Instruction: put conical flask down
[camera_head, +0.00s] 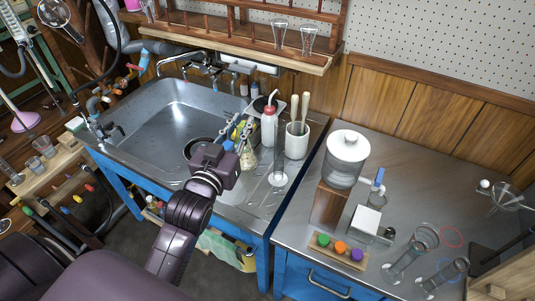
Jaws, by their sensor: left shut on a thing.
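The conical flask (249,159) is clear glass with a pale yellowish bottom. It is at the right side of the sink unit, over the steel drainboard, and looks nearly upright. My left gripper (243,130) is shut on the flask at its upper part, and the fingers hide the neck. I cannot tell whether the flask's base touches the drainboard (236,192). My right gripper is not in view.
The sink basin (175,115) lies left. The drainboard's front has some free room.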

